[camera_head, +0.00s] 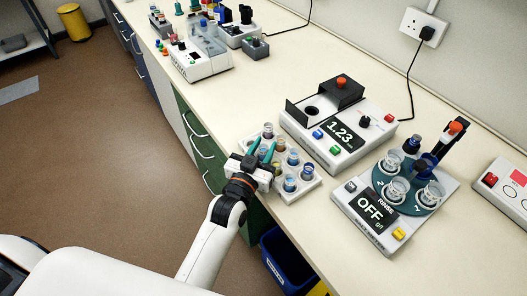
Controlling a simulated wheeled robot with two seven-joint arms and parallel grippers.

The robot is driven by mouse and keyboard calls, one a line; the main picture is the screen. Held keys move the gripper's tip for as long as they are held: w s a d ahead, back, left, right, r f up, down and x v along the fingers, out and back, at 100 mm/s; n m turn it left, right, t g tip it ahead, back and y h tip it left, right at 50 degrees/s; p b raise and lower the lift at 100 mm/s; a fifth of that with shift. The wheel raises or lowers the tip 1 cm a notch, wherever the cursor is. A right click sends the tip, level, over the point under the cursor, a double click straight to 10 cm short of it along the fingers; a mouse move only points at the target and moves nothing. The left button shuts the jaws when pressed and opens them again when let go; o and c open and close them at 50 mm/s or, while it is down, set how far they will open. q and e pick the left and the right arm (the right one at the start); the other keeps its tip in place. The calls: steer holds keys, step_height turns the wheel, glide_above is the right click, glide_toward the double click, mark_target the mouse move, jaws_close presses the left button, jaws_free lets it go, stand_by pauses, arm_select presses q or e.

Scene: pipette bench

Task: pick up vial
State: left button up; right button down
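A white vial rack (312,184) sits at the front edge of the bench. Several small capped vials stand in it, among them a vial (293,157), a vial (307,171) and a vial (290,184). My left gripper (262,148) reaches over the left part of the rack from the front. Its two teal fingers are spread apart among the vials at that end. The gripper hides part of the rack, and I cannot tell whether a vial stands between the fingers. My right gripper is not in view.
A grey device reading 1.23 (340,134) stands right behind the rack. A rinse device reading OFF (372,211) with several cups stands to the right. Another instrument (199,58) is farther back. A blue bin (284,262) is below the bench edge. The bench left of the rack is clear.

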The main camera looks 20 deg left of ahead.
arm_select(q)
steer(key=shift+s, duration=0.1)
jaws_close()
